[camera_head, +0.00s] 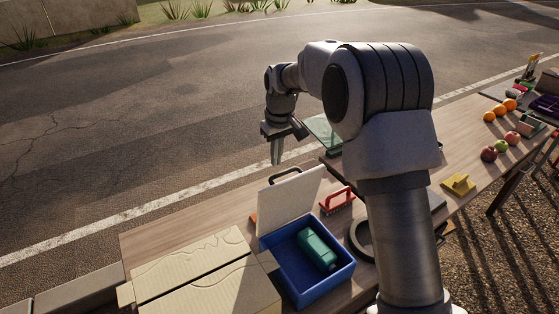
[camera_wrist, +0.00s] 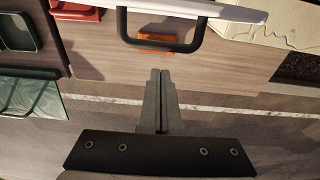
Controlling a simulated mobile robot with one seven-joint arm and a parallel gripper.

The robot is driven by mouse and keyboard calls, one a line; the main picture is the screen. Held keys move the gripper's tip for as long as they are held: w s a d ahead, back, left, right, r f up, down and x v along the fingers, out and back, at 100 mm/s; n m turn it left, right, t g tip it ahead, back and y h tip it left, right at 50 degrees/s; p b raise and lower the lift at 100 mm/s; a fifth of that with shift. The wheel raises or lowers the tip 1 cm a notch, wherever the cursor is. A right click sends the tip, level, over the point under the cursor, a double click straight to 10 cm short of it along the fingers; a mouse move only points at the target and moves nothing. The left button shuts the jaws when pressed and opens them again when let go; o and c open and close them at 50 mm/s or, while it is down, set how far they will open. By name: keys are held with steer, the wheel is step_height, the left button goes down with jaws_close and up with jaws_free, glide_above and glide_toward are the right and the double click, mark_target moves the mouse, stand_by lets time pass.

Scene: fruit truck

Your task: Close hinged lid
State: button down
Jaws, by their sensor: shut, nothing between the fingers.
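A blue box (camera_head: 318,283) stands on the wooden table with its white hinged lid (camera_head: 290,203) raised and tilted up at the far side. A green bottle-like object (camera_head: 317,248) lies inside the box. My gripper (camera_head: 276,163) points down beyond the lid's upper edge, near its black handle (camera_head: 285,175), with its fingers shut and empty. In the wrist view, the lid (camera_wrist: 215,10) shows edge-on at the top, and its black handle (camera_wrist: 160,46) loops just ahead of my fingertips (camera_wrist: 160,71), apparently apart from them. The box interior is hidden there.
A cardboard box (camera_head: 215,285) stands left of the blue box. A red-handled brush (camera_head: 337,200) lies to its right. A green transparent sheet or tray (camera_head: 323,130) sits behind my arm. Oranges (camera_head: 489,116) and other fruit are farther right. An orange object (camera_wrist: 158,38) lies below the handle.

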steer(key=shift+s+d+f, duration=0.3)
steer(key=shift+s+d, duration=0.15)
steer(key=shift+s, duration=0.1)
